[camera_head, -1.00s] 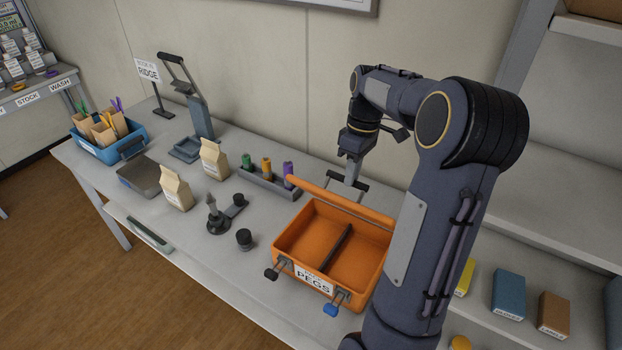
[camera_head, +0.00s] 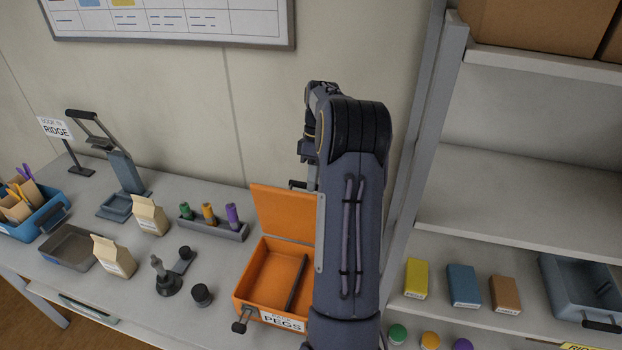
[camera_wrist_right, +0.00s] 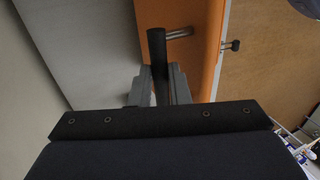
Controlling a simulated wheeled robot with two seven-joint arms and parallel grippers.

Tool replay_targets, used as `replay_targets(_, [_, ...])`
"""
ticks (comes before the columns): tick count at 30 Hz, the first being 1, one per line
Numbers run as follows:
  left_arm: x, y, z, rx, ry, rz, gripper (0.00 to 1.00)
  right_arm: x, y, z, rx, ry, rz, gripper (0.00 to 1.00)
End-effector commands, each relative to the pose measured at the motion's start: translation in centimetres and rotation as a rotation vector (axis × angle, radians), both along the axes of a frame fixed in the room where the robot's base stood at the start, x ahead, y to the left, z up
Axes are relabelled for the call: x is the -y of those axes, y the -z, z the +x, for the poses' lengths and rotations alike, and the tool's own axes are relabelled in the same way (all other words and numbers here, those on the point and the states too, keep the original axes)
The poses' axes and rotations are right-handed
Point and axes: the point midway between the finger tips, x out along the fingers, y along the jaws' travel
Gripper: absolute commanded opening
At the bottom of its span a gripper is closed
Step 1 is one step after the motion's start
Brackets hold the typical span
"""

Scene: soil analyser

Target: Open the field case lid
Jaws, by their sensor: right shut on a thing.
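The orange field case (camera_head: 243,288), labelled PEGS, sits on the bench with its inside and dark divider in view. Its orange lid (camera_head: 283,212) stands raised, tilted back toward the wall; my right arm covers its right part. In the right wrist view the lid (camera_wrist_right: 209,70) shows as an orange panel with a dark bar handle (camera_wrist_right: 157,55) on a metal stem. My right gripper (camera_wrist_right: 158,90) is shut on that handle. In the head view the gripper is hidden behind my arm and the lid. My left gripper is not in view.
A rack with green, orange and purple tubes (camera_head: 205,229) stands left of the case. Paper bags (camera_head: 150,215), a grey tray (camera_head: 70,247) and a black stand (camera_head: 168,278) are farther left. A shelf unit (camera_head: 530,205) is close on the right.

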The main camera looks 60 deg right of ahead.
Motion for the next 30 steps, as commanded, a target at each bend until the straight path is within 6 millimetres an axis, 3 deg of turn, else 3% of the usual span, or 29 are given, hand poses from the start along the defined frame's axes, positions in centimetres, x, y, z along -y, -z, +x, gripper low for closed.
replay_targets(1, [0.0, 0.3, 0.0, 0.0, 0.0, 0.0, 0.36, -0.2, 1.5, -0.4, -0.026, 0.0, 0.014, 0.0])
replay_targets(7, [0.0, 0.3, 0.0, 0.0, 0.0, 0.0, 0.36, -0.2, 1.5, -0.4, -0.026, 0.0, 0.014, 0.0])
replay_targets(8, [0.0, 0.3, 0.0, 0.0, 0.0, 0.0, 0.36, -0.2, 1.5, -0.4, -0.026, 0.0, 0.014, 0.17])
replay_targets(13, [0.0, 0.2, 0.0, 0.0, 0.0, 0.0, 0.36, -0.2, 1.2, -0.3, -0.021, 0.0, 0.014, 0.38])
replay_targets(23, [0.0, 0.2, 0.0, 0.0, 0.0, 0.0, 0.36, -0.1, 0.5, -0.1, -0.016, -0.003, 0.013, 0.38])
replay_targets(30, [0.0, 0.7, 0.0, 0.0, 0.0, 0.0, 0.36, 1.1, -3.0, 0.3, -0.014, -0.001, 0.009, 0.38])
